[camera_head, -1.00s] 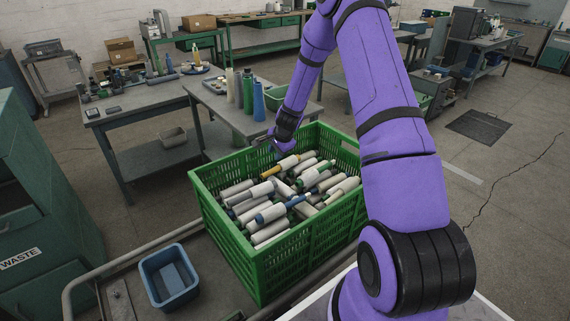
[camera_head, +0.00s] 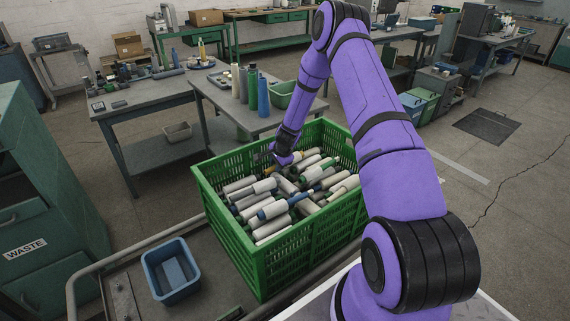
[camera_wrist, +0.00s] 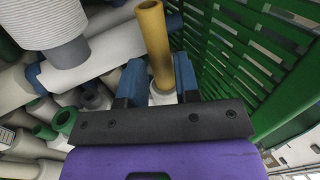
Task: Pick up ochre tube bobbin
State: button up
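The ochre tube bobbin (camera_wrist: 156,48) shows in the wrist view as a bare ochre tube with a hollow end, with a pale winding below it. My gripper (camera_wrist: 160,82) has its two blue fingers on either side of this tube. They are very close to it, but I cannot tell whether they press on it. In the head view my gripper (camera_head: 281,158) is down inside the far part of the green crate (camera_head: 291,268). There only a little ochre (camera_head: 298,154) shows beside it. The bobbin's lower part is hidden by my gripper.
Several white-wound bobbins lie jumbled in the crate, including one with a blue tube (camera_head: 297,199). The slatted crate wall (camera_wrist: 222,50) is close on the right in the wrist view. A blue bin (camera_head: 171,271) stands left of the crate. A table (camera_head: 222,100) with upright cones stands behind.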

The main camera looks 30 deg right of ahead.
jog(key=shift+x, duration=1.1)
grip_shut()
